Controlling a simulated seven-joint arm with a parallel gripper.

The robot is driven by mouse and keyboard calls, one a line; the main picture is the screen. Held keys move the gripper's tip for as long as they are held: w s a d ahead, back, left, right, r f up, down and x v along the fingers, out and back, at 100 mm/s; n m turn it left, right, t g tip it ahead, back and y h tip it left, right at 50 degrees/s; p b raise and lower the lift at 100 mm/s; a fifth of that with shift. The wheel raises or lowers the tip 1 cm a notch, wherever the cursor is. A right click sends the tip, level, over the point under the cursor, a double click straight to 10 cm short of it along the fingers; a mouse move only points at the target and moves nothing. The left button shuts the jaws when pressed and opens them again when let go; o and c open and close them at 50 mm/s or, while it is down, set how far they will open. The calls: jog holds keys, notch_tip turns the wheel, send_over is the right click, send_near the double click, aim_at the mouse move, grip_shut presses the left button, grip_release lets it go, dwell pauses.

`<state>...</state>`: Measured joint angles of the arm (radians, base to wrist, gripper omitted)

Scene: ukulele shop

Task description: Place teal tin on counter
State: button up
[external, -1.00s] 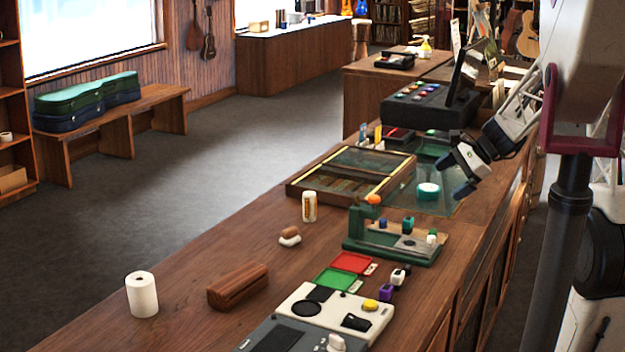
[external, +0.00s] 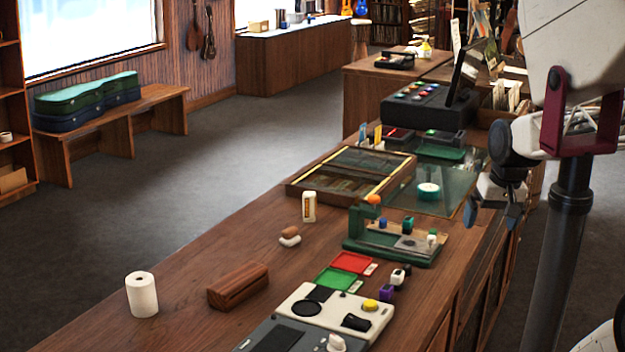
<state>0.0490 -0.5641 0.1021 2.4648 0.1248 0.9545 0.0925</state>
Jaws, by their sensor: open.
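The teal tin (external: 428,190), a small round tin with a pale top, sits upright on the dark glass panel (external: 408,204) set in the wooden counter (external: 190,302). My gripper (external: 492,217) is open and empty. It points downward to the right of the tin, clearly apart from it, near the counter's right edge. Its fingers are spread and nothing shows between them. The tin is in full view.
A partitioned wooden case (external: 345,176) lies left of the tin. A green jig with an orange knob (external: 374,199) stands in front of it. A black register (external: 425,108) with a screen stands behind.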

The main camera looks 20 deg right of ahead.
jog(key=s, duration=0.1)
jog(key=s+n, duration=0.1)
jog(key=s+n+h, duration=0.1)
jog(key=shift+s+d+f, duration=0.25)
jog(key=shift+s+d, duration=0.05)
jog(key=shift+s, duration=0.1)
